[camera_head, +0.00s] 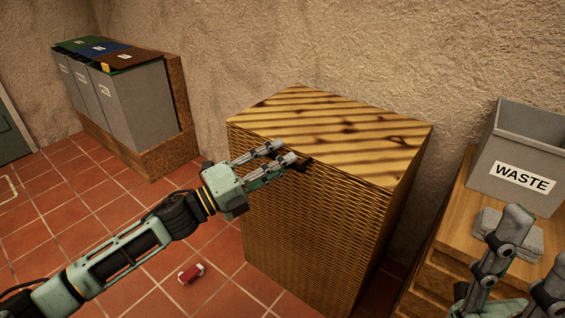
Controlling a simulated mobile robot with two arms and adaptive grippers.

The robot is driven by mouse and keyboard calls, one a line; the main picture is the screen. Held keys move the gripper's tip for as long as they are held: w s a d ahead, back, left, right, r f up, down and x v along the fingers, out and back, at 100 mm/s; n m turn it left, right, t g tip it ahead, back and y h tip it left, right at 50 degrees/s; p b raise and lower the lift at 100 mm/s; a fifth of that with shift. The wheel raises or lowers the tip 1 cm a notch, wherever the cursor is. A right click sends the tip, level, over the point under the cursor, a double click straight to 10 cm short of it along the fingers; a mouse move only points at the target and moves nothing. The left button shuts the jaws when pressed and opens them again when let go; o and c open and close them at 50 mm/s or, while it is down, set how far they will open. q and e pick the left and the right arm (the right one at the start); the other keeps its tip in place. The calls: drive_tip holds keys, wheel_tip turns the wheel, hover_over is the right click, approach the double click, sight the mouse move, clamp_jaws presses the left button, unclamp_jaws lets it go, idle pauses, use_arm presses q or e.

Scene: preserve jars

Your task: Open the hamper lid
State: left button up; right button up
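The hamper (310,225) is a tall woven wicker box in the middle of the view. Its lid (350,128), striped light and dark brown, lies flat and closed on top. A small dark handle (304,164) shows at the lid's front edge, partly hidden by my fingers. My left gripper (287,152) reaches in from the left, its two fingers apart and their tips at the front edge next to the handle. I cannot tell whether they touch it. My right gripper (541,243) is at the lower right, cut off by the frame, with its fingers spread and nothing between them.
A grey WASTE bin (522,150) and a grey folded stack (509,236) are on a wooden cabinet (456,225) at right. Grey sorting bins (140,105) with coloured lids stand in a wooden frame at back left. A small red-and-white object (191,273) lies on the tiled floor.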

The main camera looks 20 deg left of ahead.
use_arm(q)
drive_tip(key=shift+w+d+r, duration=0.1)
drive_tip(key=shift+w+d, duration=0.2)
clamp_jaws()
idle(0.5)
